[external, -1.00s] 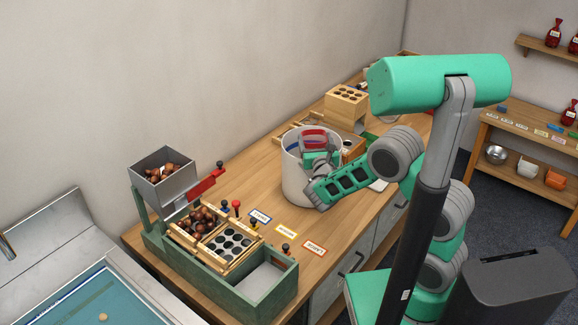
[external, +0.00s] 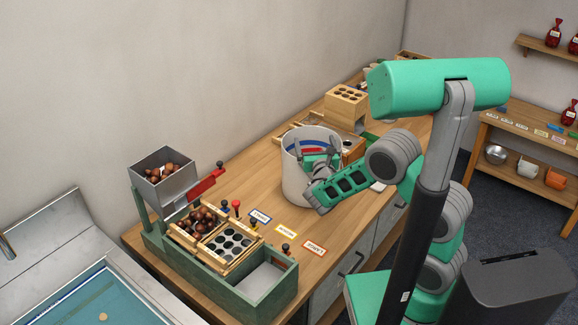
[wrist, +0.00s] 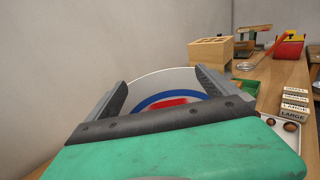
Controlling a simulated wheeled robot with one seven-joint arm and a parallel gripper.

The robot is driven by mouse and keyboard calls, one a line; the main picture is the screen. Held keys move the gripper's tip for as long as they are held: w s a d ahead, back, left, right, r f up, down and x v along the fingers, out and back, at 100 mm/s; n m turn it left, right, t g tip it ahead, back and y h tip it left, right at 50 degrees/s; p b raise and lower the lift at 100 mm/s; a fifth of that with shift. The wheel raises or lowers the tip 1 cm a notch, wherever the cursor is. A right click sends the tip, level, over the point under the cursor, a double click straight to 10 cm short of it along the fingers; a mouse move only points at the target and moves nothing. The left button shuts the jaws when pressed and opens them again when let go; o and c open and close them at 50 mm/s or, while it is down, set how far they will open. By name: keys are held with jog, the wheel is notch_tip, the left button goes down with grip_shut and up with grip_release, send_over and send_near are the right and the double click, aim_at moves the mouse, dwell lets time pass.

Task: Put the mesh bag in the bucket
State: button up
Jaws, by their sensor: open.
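The bucket (external: 294,184) is a pale grey-white cylinder standing on the wooden bench, with a blue band on its inner wall. My gripper (external: 316,150) is at the bucket's mouth with its two fingers spread apart and nothing between them. Red shows low inside the bucket; it appears to be the mesh bag (external: 304,150), mostly hidden by the wall and my gripper. In the wrist view the bucket's rim (wrist: 150,74) curves between the open fingers, and a red patch of the bag (wrist: 168,102) shows below the blue band, apart from the fingers.
A wooden block with holes (external: 346,100) stands behind the bucket. A green sorter with chestnuts and a metal hopper (external: 165,176) is at the front left. Label cards (external: 286,231) lie on the bench. A side shelf (external: 528,125) is at the right.

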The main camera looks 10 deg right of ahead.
jog(key=shift+r, duration=0.25)
jog(key=shift+r+p, duration=0.45)
jog(key=shift+r, duration=0.15)
jog(key=s+b, duration=0.2)
jog(key=s, duration=1)
jog(key=s+d+f+m+g+h, duration=0.1)
jog(key=d+f+m+g+h, duration=0.2)
jog(key=d+m, duration=0.65)
jog(key=s+d+f+m+g+h, duration=0.1)
jog(key=d+f+m+g, duration=0.4)
jog(key=d+m, duration=0.5)
jog(key=s+r+m+g+y, duration=0.2)
jog(key=s+m+g+y, duration=0.2)
jog(key=s+m, duration=1)
jog(key=m+g, duration=0.2)
jog(key=g, duration=0.1)
jog(key=shift+s+r, duration=0.15)
jog(key=shift+r, duration=0.25)
notch_tip(320, 180, up, 2)
jog(key=shift+r+p, duration=0.25)
jog(key=shift+p, duration=0.9)
